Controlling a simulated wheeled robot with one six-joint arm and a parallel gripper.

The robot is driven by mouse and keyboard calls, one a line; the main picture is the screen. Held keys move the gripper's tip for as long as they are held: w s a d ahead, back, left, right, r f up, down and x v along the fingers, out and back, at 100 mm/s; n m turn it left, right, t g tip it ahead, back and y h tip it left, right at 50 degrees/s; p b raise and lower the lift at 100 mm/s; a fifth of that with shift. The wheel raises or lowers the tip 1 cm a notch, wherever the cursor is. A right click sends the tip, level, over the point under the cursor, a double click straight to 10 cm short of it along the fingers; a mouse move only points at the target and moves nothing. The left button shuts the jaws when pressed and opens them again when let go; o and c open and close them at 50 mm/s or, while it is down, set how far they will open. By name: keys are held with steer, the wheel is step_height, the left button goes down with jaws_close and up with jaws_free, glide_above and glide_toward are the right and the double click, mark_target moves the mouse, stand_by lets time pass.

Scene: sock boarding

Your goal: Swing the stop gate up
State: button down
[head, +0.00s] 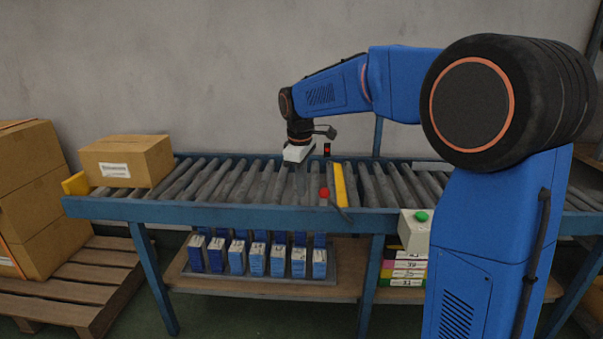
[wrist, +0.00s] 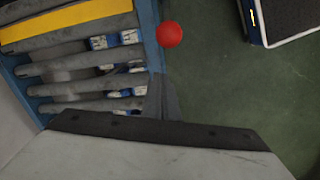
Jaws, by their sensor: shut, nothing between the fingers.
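The stop gate is a yellow bar (head: 346,185) lying low across the rollers, with a red ball knob (head: 324,192) on a dark lever at the conveyor's front edge. The wrist view shows the yellow bar (wrist: 65,22) at top left and the red knob (wrist: 170,35) at top centre. My gripper (head: 297,153) is above the rollers, left of and behind the knob, apart from it. It is shut and empty.
A cardboard box (head: 127,160) sits on the left end of the roller conveyor (head: 240,214), by a yellow end piece (head: 75,184). A control box (head: 414,232) with a green button (head: 421,216) is on the front rail. Blue-and-white cartons (head: 257,259) stand below. The rollers between box and gripper are clear.

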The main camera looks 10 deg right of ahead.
steer(key=shift+s+d+r, duration=0.25)
steer(key=shift+s+d, duration=0.35)
steer(key=shift+d, duration=0.2)
steer(key=shift+s+d+r, duration=0.2)
steer(key=shift+s+d, duration=0.35)
steer(key=shift+d, duration=0.2)
steer(key=shift+d, duration=0.1)
